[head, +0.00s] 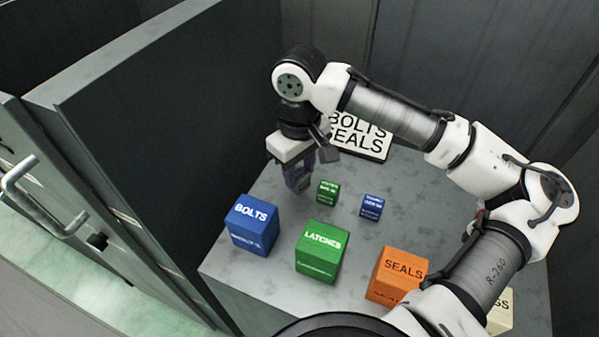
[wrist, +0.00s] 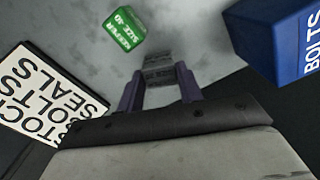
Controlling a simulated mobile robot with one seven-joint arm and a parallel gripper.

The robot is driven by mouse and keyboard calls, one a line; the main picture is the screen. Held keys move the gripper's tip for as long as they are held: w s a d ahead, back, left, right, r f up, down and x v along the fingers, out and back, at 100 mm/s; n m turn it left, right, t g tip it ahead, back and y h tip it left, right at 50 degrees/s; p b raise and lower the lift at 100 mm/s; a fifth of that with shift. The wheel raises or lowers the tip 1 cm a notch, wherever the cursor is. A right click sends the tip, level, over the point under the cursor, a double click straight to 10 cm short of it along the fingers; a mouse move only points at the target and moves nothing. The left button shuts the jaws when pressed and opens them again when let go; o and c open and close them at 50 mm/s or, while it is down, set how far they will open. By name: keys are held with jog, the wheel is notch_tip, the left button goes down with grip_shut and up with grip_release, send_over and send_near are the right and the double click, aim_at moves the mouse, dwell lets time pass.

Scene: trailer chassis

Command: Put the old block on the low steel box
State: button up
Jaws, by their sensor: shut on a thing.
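My gripper (head: 298,180) points down over the back left part of the grey steel-like top (head: 235,265). In the wrist view its purple fingers (wrist: 160,84) are shut on a small grey block (wrist: 158,68) with dark, worn lettering. The block blends with the grey surface, and I cannot tell whether it touches it. In the head view the fingers and arm mostly hide the block. I cannot tell for sure whether this grey top is the low steel box.
A blue BOLTS box (head: 253,226), green LATCHES box (head: 319,252) and orange SEALS box (head: 396,274) stand in front. Small green (head: 327,191) and blue (head: 371,207) blocks sit right of my gripper. A white sign (head: 361,137) stands behind. A dark wall (head: 170,130) rises at left.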

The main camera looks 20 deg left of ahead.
aim_at(300, 174)
jog(key=shift+f, duration=0.75)
jog(key=shift+f, duration=0.15)
jog(key=o, duration=1)
jog(key=shift+o, duration=0.2)
notch_tip(300, 174, up, 12)
